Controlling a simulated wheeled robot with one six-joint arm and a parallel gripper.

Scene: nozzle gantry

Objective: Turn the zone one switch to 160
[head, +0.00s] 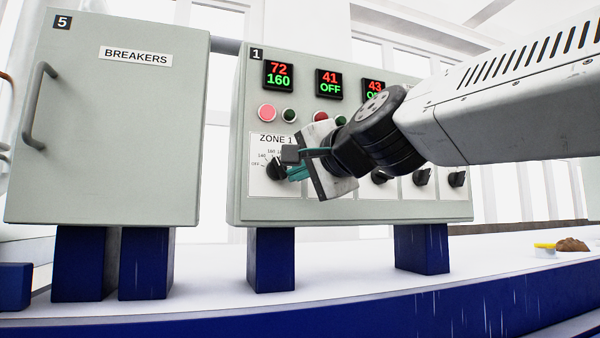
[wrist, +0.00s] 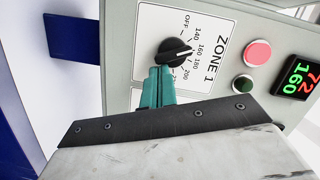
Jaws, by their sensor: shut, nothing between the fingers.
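The zone one switch is a round black knob (wrist: 174,52) on a white plate marked ZONE 1 in the wrist view. Its white pointer line is toward the 160 mark. In the head view the knob (head: 275,168) sits at the panel's lower left. The zone one display (head: 278,75) reads 72 in red and 160 in green. My gripper (wrist: 160,72) has its teal fingers shut and empty, right beside the knob's edge. Whether they touch it is unclear. In the head view my gripper (head: 292,173) partly covers the ZONE 1 plate.
Other displays (head: 329,83) read 41 OFF and 43. A pink button (head: 267,113) and a green button (head: 289,116) sit above the ZONE 1 plate. More black knobs (head: 422,177) are to the right. A breakers cabinet (head: 130,140) stands left of the panel.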

